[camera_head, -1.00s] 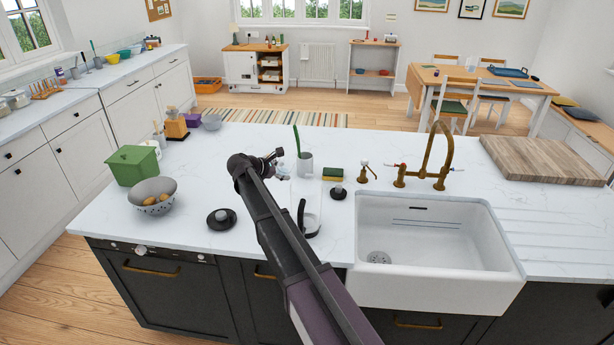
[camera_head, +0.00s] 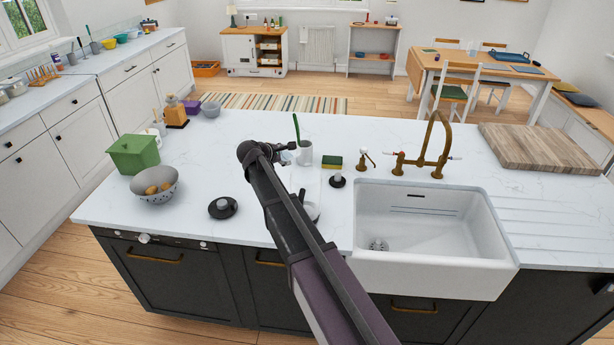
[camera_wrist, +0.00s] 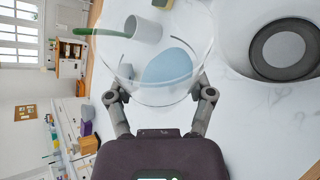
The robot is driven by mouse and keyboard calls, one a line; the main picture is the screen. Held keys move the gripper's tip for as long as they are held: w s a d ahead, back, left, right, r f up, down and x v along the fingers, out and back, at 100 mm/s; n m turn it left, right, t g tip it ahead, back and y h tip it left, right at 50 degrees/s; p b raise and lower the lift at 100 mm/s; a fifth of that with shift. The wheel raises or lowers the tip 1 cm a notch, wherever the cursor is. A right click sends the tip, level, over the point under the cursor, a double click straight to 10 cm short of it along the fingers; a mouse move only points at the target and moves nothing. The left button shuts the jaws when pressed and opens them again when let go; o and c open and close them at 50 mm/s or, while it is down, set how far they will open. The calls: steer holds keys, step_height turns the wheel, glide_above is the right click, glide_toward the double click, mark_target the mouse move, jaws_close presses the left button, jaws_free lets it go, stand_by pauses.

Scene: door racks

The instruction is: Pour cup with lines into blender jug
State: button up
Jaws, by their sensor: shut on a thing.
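The cup with lines (camera_wrist: 150,52) is clear, with dark lines on its wall and light blue contents inside. My gripper (camera_wrist: 158,88) is shut on it, with one finger at each side. In the head view my gripper (camera_head: 280,153) is above the island counter, and the cup there is small and hard to make out. The clear blender jug (camera_head: 312,210), with a black handle, stands on the counter, partly hidden behind my arm. In the wrist view a dark round base within a clear rim, apparently the jug (camera_wrist: 285,50), lies right of the cup.
A white pot with a green utensil (camera_head: 304,154), a sponge (camera_head: 332,162) and a small black stand (camera_head: 337,181) are close by. The sink (camera_head: 430,235) and brass tap (camera_head: 438,150) are right. A black disc (camera_head: 223,207) and a colander (camera_head: 155,185) are left.

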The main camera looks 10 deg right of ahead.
steer(key=shift+s, duration=0.15)
steer(key=shift+w+f, duration=0.15)
steer(key=shift+w, duration=0.05)
steer(key=shift+s+m+t+y, duration=0.15)
steer(key=shift+m+t+y, duration=0.15)
steer(key=shift+w+f, duration=0.1)
steer(key=shift+w, duration=0.1)
steer(key=shift+s, duration=0.1)
steer(key=shift+s+b, duration=0.1)
steer(key=shift+b, duration=0.25)
